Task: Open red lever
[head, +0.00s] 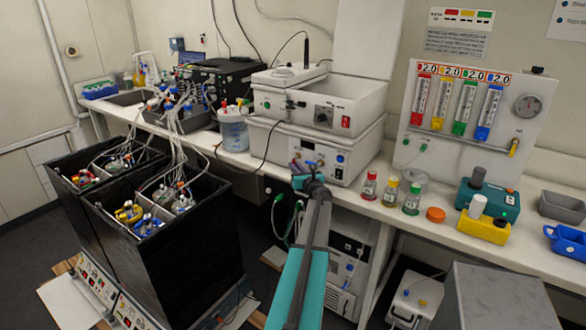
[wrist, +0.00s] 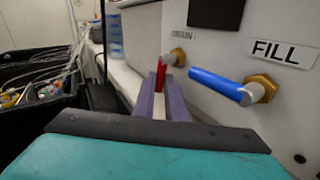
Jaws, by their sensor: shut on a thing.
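The red lever (wrist: 161,72) sits on a brass fitting (wrist: 177,57) under the partly hidden DRAIN label on a white panel, in the wrist view. It points downward, and its lower end is between the two purple fingers of my gripper (wrist: 160,82). The gripper is shut on it. In the head view my gripper (head: 303,172) is at the front of the lower white unit on the bench, and the arm hides much of the contact there.
A blue lever (wrist: 215,84) on a brass fitting beside the FILL label (wrist: 283,53) is close to the right of my fingers. Black tubs with tubing (head: 170,250) stand left of the arm. Small bottles (head: 390,190) stand on the bench to the right.

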